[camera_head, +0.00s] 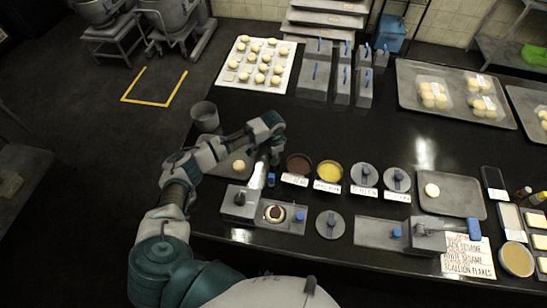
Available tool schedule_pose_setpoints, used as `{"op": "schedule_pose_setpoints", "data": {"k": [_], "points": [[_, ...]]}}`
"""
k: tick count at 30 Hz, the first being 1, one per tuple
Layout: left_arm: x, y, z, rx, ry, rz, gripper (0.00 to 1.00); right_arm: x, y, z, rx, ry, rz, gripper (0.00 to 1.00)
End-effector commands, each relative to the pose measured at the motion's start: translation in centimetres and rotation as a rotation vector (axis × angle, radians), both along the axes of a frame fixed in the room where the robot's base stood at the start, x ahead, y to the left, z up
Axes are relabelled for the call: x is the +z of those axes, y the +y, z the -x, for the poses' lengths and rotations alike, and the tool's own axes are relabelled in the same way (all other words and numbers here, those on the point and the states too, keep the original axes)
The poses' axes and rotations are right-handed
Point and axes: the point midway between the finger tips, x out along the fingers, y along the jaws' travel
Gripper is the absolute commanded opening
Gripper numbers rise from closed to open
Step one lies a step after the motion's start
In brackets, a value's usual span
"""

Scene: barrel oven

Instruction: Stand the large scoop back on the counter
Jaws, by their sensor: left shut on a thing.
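My left gripper (271,147) reaches over the black counter (330,130) from the left, beside the brown-filled bowl. It is shut on a slim pale metal thing, the large scoop (262,163), which hangs below the fingers near the counter. A blue part (271,180) shows at its lower end. The gripper hides much of the scoop, and I cannot tell whether its base touches the counter. My right gripper is not in view.
A bowl of brown filling (299,165) and a bowl of yellow filling (329,172) stand just right of the gripper. A tray with a dough ball (218,167) lies left, partly under my arm. A metal pot (205,114) stands behind it. The counter's middle is clear.

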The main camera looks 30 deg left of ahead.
Motion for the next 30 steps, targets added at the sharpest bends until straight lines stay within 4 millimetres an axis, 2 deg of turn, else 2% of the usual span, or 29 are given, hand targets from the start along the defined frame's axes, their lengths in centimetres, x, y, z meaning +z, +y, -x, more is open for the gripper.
{"op": "schedule_pose_setpoints", "data": {"k": [30], "points": [[-1.0,0.0,0.0,0.0,-0.001,0.001,0.0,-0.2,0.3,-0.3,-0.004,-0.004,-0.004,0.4]]}}
